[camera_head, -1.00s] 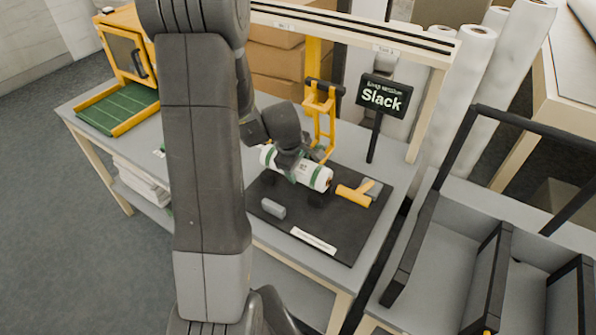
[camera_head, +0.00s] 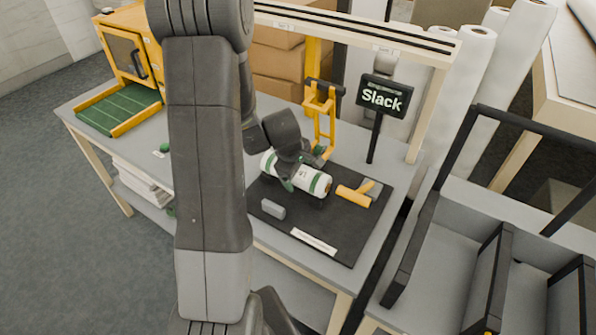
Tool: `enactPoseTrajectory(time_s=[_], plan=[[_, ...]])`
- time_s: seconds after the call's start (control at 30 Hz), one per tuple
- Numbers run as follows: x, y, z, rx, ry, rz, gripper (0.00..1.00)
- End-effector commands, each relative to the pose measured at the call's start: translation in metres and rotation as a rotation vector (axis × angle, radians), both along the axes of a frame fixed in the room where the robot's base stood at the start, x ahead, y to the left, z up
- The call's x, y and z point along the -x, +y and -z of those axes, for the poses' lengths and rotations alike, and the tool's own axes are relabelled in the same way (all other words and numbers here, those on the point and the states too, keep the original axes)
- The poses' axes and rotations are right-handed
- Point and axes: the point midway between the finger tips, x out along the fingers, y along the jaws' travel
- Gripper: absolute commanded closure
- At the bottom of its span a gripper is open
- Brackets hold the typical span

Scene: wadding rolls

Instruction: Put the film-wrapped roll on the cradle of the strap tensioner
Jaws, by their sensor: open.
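The film-wrapped roll (camera_head: 313,182) is white with green bands and lies on its side over the black mat, in front of the yellow strap tensioner frame (camera_head: 331,127). Dark supports, seemingly the cradle (camera_head: 319,203), show a little under its right end; most of the cradle is hidden by the roll. My gripper (camera_head: 290,185) is open, with its fingers around the near middle of the roll. Whether a finger still touches the film cannot be told. A black sign (camera_head: 384,97) beside the tensioner reads "Slack".
A yellow-handled tool (camera_head: 354,195) lies right of the roll, and a small grey block (camera_head: 273,208) lies in front on the black mat (camera_head: 345,233). A yellow machine with a green belt (camera_head: 118,108) stands at the left. A grey divided bin (camera_head: 450,245) is at the right.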

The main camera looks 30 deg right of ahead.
Motion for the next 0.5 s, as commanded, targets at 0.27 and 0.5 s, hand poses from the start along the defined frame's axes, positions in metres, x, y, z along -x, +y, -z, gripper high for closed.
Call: enactPoseTrajectory(time_s=[0.27, 0.5], plan=[[0.005, 0.011, -0.043, 0.004, -0.005, -0.001, 0.18], [0.011, 0.023, -0.083, 0.002, -0.004, -0.001, 0.18]])
